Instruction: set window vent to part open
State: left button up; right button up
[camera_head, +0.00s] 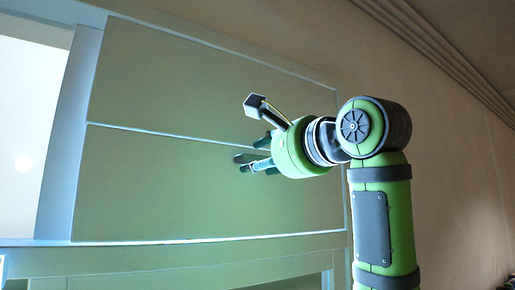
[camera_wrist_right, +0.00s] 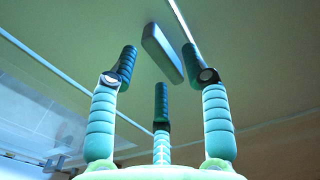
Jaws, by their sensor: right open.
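The window vent shows as a wide pale green panel (camera_head: 170,85) in a light frame, split by a thin bright seam. In the right wrist view, a short grey-blue bar handle (camera_wrist_right: 163,54) stands on the green surface beside the bright seam. My right gripper (camera_head: 250,158) is in front of the panel, near the seam's right part. In the wrist view its three fingers (camera_wrist_right: 162,75) are spread, with the handle ahead of and between the tips. My left gripper is not in view.
A bright white pane (camera_head: 28,120) lies left of the panel behind a pale frame post. A frame ledge (camera_head: 200,252) runs below the panel. A plain beige wall (camera_head: 450,130) fills the right side, with ceiling moulding above.

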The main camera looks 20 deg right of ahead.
jog(key=shift+p+x, duration=0.4)
jog(key=shift+x, duration=0.45)
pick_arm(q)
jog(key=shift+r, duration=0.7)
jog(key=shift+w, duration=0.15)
pick_arm(e)
grip_shut()
pick_arm(q)
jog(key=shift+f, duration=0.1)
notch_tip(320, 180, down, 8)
jog(key=b, duration=0.8)
pick_arm(e)
jog(key=s+t, duration=0.1)
jog(key=s+f+t, duration=0.1)
jog(key=s+d, duration=0.1)
jog(key=shift+s+f+t+y, duration=0.1)
jog(key=shift+f+t+y, duration=0.3)
